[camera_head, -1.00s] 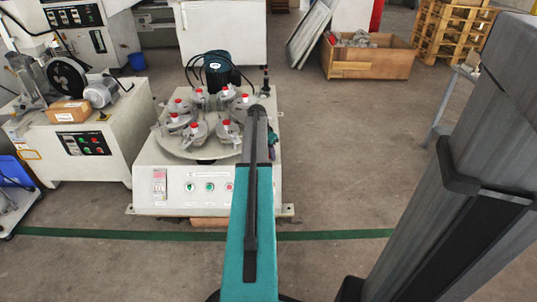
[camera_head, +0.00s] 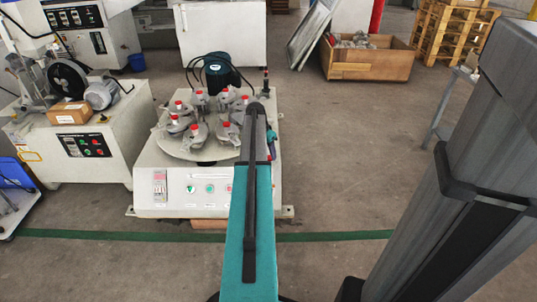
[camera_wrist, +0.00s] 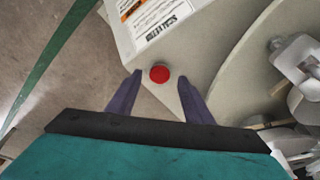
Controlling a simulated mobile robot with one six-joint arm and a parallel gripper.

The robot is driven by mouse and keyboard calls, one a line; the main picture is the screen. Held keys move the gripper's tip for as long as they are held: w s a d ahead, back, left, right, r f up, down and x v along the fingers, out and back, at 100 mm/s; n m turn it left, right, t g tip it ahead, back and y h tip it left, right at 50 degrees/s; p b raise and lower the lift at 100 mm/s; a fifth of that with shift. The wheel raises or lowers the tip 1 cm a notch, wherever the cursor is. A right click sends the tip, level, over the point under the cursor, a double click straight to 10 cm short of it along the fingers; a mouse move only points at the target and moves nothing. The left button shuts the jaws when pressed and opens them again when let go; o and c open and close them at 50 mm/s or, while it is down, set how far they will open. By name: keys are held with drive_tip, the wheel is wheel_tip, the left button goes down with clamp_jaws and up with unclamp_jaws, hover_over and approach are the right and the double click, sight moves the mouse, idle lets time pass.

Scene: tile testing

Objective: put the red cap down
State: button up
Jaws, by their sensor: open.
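A round red cap (camera_wrist: 159,74) shows in the wrist view over the pale corner of the machine top, beside a white panel with a label. My gripper (camera_wrist: 160,82) is open, with one dark finger on each side of the cap and a gap to each. I cannot tell whether the cap rests on the surface. In the head view my own arm hides most of the gripper; a small blue and red patch shows at the arm's right edge. Several red-topped fixtures (camera_head: 196,133) stand on the machine's round plate (camera_head: 168,146).
The white machine (camera_head: 150,200) has buttons on its front and a dark green motor (camera_head: 218,73) behind the plate. Another machine (camera_head: 112,152) stands at left. A wooden crate (camera_head: 368,66) and pallets (camera_head: 450,38) are at back right. Floor right of the machine is clear.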

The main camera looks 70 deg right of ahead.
drive_tip(key=p+v, duration=0.2)
drive_tip(key=v, duration=0.7)
drive_tip(key=shift+r+p, duration=0.35)
drive_tip(key=shift+p, duration=0.05)
